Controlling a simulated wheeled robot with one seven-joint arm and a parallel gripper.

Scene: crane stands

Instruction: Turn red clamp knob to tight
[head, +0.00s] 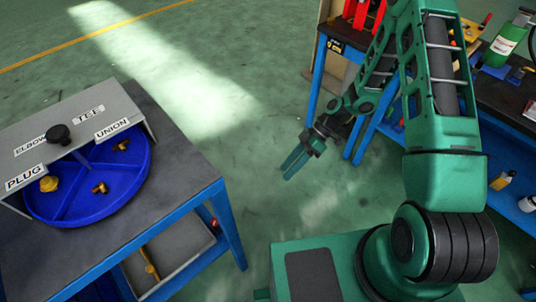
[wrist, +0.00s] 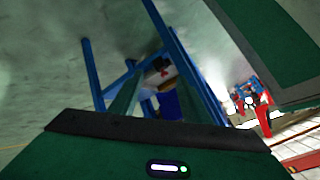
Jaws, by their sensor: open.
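I cannot make out the red clamp knob for certain in either view. A bright red object (head: 365,14) stands on the blue-legged bench at the top of the head view, cut off by the frame edge. In the wrist view a red and blue item (wrist: 258,108) shows at the right, too small and blurred to name. My gripper (head: 291,166) hangs over open floor in the middle of the head view, its green fingers pointing down and left. It is open and empty, touching nothing, left of the bench with the red object.
At left, a blue-legged table (head: 185,180) holds a blue round divided tray (head: 100,205) with brass fittings under a labelled grey cover (head: 130,105). Green floor (head: 235,110) between is clear.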

